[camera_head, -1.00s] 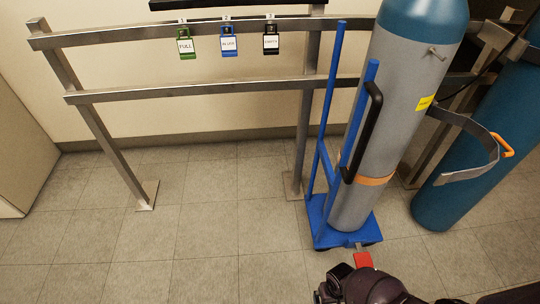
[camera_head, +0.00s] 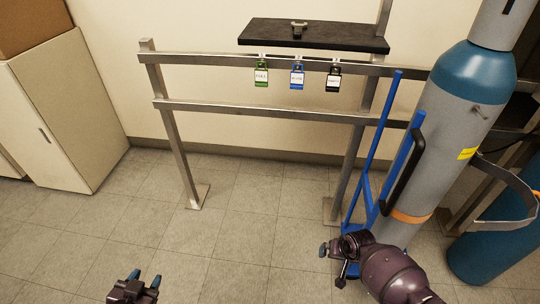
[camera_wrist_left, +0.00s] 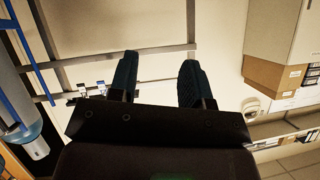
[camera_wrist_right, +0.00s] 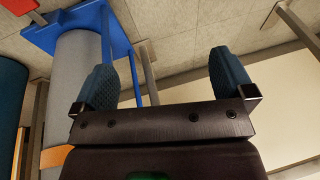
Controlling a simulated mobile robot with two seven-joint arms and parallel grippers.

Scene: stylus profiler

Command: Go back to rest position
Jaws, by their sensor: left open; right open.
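My left gripper (camera_head: 144,279) is at the bottom edge of the head view, over the floor, with its fingers apart. The left wrist view shows the same two fingers (camera_wrist_left: 157,76) spread with nothing between them. My right gripper (camera_head: 332,262) is in front of the foot of the blue cart, low at the right of the head view, and partly turned away. In the right wrist view its fingers (camera_wrist_right: 165,78) are wide apart and empty. The right forearm hides most of the cart's base.
A grey gas cylinder (camera_head: 446,133) with a blue shoulder stands on the blue cart (camera_head: 375,140). A blue cylinder (camera_head: 492,257) stands at right. A metal rail (camera_head: 215,106) carries green, blue and black tags below a dark shelf (camera_head: 315,34). A cabinet (camera_head: 70,110) is at left. The middle floor is clear.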

